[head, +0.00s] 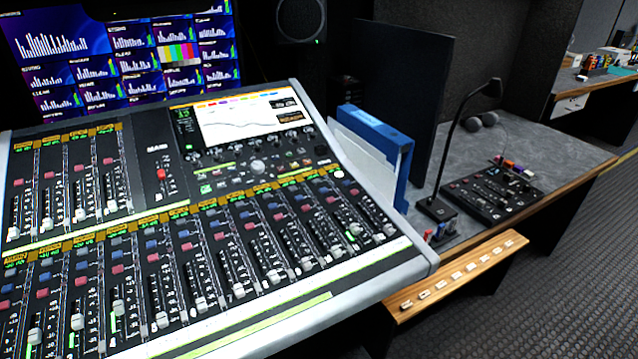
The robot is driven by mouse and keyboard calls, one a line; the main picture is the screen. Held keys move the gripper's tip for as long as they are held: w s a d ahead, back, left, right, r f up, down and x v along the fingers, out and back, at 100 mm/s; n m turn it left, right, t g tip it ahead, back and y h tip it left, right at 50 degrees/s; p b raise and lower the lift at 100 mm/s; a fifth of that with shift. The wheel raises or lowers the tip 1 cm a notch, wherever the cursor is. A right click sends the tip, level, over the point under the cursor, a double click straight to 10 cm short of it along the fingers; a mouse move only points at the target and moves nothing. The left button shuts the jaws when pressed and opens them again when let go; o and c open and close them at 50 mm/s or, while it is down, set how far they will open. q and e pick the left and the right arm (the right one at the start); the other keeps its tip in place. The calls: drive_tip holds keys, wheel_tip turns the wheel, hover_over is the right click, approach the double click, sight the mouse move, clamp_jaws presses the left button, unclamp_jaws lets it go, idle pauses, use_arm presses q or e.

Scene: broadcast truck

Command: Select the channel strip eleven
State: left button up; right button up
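The audio mixing console (262,318) fills the left and middle of the head view, tilted toward me. A long row of channel strips (225,255) runs across its front, each with coloured buttons, a small green display and a fader. A shorter bank of strips (75,185) sits behind at the left. The strip numbers are too small to read, so I cannot tell which strip is eleven. A red-capped master fader (161,175) stands in the middle section. A lit screen (238,120) shows a curve. Neither of my grippers is in view.
A wooden ledge (455,275) with small labelled blocks juts out right of the console. Blue and white binders (375,140) stand behind it. A gooseneck microphone (450,150) and a small black control panel (490,190) are on the grey desk. Monitors (120,55) glow at the back.

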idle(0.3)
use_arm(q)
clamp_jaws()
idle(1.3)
